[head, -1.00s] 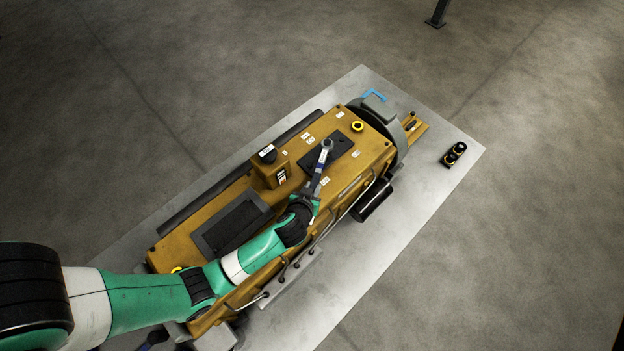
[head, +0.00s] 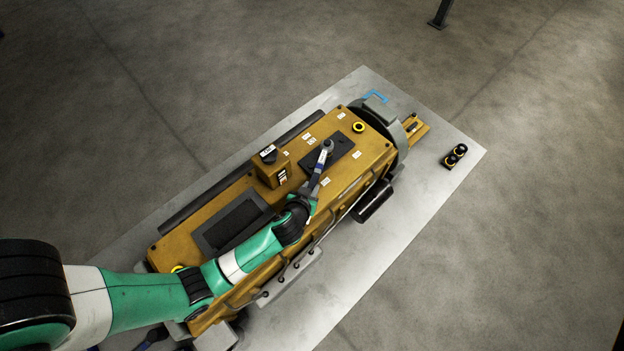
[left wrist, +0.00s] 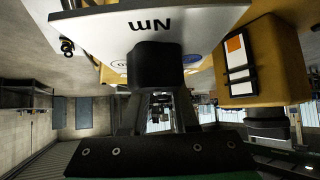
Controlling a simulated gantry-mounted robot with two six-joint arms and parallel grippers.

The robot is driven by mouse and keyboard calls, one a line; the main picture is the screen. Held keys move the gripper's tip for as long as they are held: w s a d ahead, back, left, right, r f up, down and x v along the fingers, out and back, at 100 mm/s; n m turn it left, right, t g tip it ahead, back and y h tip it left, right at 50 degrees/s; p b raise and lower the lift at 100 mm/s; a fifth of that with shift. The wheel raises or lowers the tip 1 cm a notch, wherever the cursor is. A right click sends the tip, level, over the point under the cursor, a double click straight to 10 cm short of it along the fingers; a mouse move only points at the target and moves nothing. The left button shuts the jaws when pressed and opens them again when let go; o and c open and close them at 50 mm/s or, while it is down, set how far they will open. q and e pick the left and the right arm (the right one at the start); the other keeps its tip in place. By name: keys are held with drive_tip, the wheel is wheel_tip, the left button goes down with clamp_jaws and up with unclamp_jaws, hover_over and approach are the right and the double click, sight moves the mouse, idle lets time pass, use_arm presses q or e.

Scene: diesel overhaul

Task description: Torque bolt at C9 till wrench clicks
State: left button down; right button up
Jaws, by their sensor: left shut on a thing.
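The torque wrench (head: 321,165) has a grey round head and a blue band. Its head rests over the dark plate (head: 342,149) on top of the yellow engine (head: 375,154). My left gripper (head: 310,203) is shut on the wrench's handle end, low over the engine's near side. The bolt under the wrench head is hidden, and the small white labels are too small to read, so I cannot tell which is C9. In the left wrist view a white panel (left wrist: 196,20) marked "Nm" appears upside down above a dark block.
A black cylinder (head: 373,201) juts from the near side. Small black parts with yellow rings (head: 455,155) lie on the metal plate (head: 420,205), which is otherwise clear at right.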

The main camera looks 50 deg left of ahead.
use_arm(q)
drive_tip(key=shift+s+a, duration=0.35)
drive_tip(key=shift+a, duration=0.1)
drive_tip(key=shift+s+a+m+p, duration=0.15)
drive_tip(key=shift+a+m+p, duration=0.15)
drive_tip(key=shift+p, duration=0.25)
drive_tip(key=shift+a, duration=0.1)
drive_tip(key=shift+h, duration=0.3)
drive_tip(key=shift+s+a+m+t+p, duration=0.25)
drive_tip(key=shift+a+m+t+p, duration=0.15)
drive_tip(key=shift+p, duration=0.3)
drive_tip(key=shift+s+a+m+h+p, duration=0.15)
drive_tip(key=shift+a+m+h+p, duration=0.2)
drive_tip(key=shift+p, duration=0.25)
